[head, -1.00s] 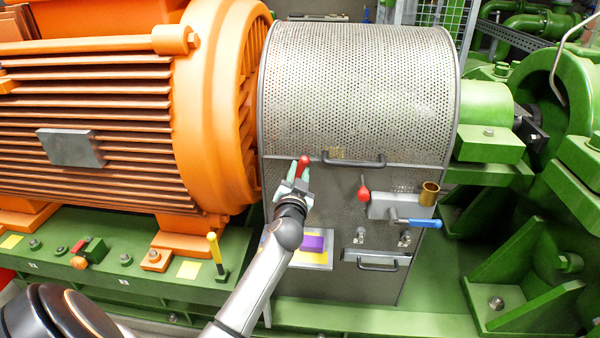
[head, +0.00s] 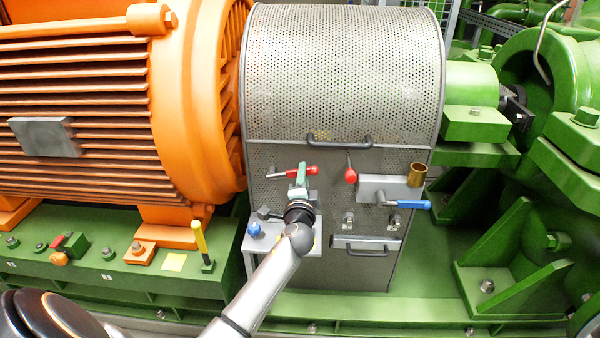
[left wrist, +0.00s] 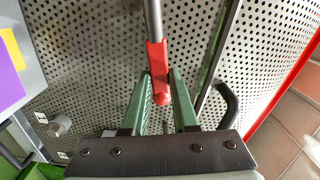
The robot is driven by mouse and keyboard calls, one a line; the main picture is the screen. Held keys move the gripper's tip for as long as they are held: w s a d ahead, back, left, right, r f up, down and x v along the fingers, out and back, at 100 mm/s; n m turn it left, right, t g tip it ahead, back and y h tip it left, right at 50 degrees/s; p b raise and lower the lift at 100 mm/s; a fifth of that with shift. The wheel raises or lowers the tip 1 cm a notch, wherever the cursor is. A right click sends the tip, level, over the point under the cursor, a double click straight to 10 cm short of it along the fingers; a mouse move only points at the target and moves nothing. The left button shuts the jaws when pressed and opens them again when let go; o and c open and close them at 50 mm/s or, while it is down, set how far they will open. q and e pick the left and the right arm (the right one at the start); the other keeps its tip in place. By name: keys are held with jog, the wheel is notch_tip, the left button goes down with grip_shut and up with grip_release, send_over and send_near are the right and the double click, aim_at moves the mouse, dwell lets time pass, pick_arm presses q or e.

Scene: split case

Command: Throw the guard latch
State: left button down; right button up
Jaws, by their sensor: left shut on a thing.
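The guard is a grey perforated housing (head: 345,75) between the orange motor and the green machinery. A lever with a red handle (head: 309,171) is on its front at the left; its grey rod points to the right, nearly level. My left gripper (head: 300,175) is shut on this red handle. In the left wrist view the red handle (left wrist: 157,65) lies between the green fingertips (left wrist: 161,88), its grey rod (left wrist: 153,18) running away from the gripper. The lever's pivot is hard to make out. My right gripper is not in view.
Right of the gripper are another red-handled lever (head: 351,174), a blue handle (head: 412,204) and a brass cup (head: 417,174). A black grab bar (head: 340,143) crosses above. A blue knob (head: 254,230) and a yellow upright lever (head: 201,240) stand left of my arm.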

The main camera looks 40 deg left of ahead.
pick_arm(q)
jog(key=shift+w+d+f+m+b, duration=0.1)
jog(key=shift+f+m+b, duration=0.2)
jog(key=shift+f+m, duration=0.8)
jog(key=shift+r+m, duration=0.2)
jog(key=shift+m, duration=0.1)
jog(key=c, duration=0.7)
grip_release()
jog(key=shift+f, duration=0.1)
jog(key=v, duration=1.2)
jog(key=shift+s+p, duration=0.3)
jog(key=shift+p, duration=0.05)
